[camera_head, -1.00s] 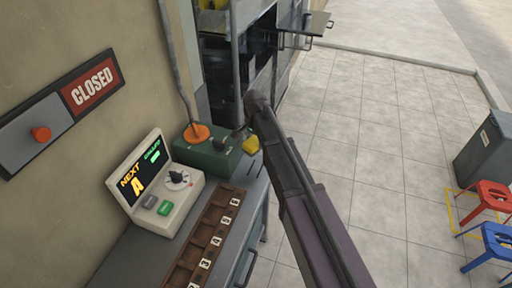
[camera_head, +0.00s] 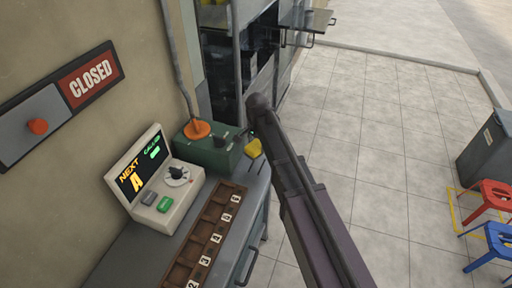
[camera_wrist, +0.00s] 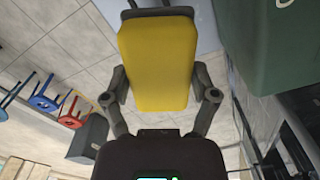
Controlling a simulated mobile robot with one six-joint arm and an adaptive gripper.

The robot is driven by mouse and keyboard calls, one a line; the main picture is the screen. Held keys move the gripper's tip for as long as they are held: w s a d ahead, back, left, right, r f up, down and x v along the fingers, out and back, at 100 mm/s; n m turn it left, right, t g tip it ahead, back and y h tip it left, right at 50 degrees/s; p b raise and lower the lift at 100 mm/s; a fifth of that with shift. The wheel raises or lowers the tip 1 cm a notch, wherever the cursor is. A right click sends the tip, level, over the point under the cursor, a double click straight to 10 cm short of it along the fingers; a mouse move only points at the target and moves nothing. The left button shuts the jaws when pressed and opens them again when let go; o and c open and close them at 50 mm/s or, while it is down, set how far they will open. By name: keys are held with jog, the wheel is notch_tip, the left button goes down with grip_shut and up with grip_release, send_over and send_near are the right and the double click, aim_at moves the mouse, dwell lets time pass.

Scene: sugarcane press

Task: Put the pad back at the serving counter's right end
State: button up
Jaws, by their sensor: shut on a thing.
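The yellow pad (camera_wrist: 160,62) is gripped between the two fingers of my gripper (camera_wrist: 162,92) in the wrist view. In the head view the pad (camera_head: 253,149) shows beside the right side of the green box, at the far end of the grey counter (camera_head: 150,245). Most of my gripper is hidden behind my arm there. In the wrist view the pad's far end overlaps the grey counter edge (camera_wrist: 207,22). I cannot tell whether it touches the counter.
The green box (camera_head: 208,152) with an orange-based pipe stands close left of the pad. A display console (camera_head: 160,185) and a numbered wooden tray (camera_head: 212,240) are on the counter. A grey machine (camera_head: 240,60) stands beyond. Open tiled floor (camera_head: 390,130) lies right.

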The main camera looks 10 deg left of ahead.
jog(key=shift+s+f, duration=0.1)
jog(key=shift+f, duration=0.1)
dwell(0.4)
notch_tip(320, 180, down, 7)
jog(key=b, duration=0.6)
jog(key=shift+r+b, duration=0.2)
jog(key=shift+b, duration=0.15)
jog(key=shift+f+b, duration=0.4)
jog(key=shift+b, duration=0.05)
dwell(0.4)
jog(key=o, duration=1.1)
